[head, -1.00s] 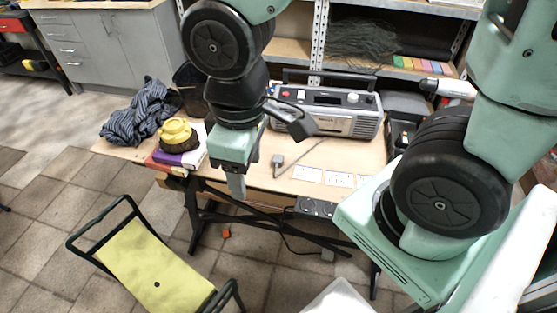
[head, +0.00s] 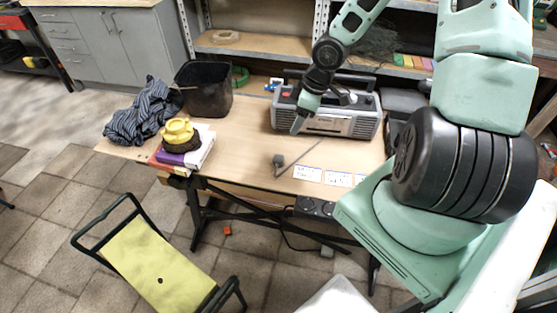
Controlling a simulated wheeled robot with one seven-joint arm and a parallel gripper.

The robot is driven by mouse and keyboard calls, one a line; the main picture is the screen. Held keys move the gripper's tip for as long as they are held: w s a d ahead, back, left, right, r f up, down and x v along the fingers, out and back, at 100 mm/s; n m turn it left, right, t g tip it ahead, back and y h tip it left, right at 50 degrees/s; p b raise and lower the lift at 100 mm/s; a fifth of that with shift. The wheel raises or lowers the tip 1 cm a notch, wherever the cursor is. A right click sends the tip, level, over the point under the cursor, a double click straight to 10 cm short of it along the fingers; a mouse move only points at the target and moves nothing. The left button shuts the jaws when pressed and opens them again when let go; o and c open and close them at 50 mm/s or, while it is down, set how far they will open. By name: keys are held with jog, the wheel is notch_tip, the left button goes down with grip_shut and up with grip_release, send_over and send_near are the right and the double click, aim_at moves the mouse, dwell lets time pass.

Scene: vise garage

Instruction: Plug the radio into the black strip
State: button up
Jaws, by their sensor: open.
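The grey radio (head: 362,125) stands at the back of the wooden workbench. A dark plug (head: 279,161) lies on the bench top in front of it, with a thin grey cord running from it toward the radio. The black strip (head: 314,207) with round sockets sits just below the bench's front edge, and a black cable hangs from it. My gripper (head: 297,127) is open and empty, pointing down in front of the radio's left part and partly hiding it. It is beyond the plug, apart from it. Its fingertips are small in this view.
The workbench (head: 240,140) has several white labels (head: 307,174) near its front edge. Books with a yellow-topped brush (head: 179,133), a striped cloth (head: 145,112) and a black bin (head: 204,88) are at left. A yellow folding chair (head: 150,262) stands in front.

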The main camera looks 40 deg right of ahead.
jog(key=b, duration=0.7)
send_over(279, 158)
jog(key=s+d, duration=0.1)
notch_tip(279, 158, down, 12)
jog(key=shift+s+d+r, duration=0.1)
jog(key=shift+r, duration=0.05)
jog(key=b+x, duration=0.3)
jog(key=x, duration=0.2)
jog(key=c, duration=1)
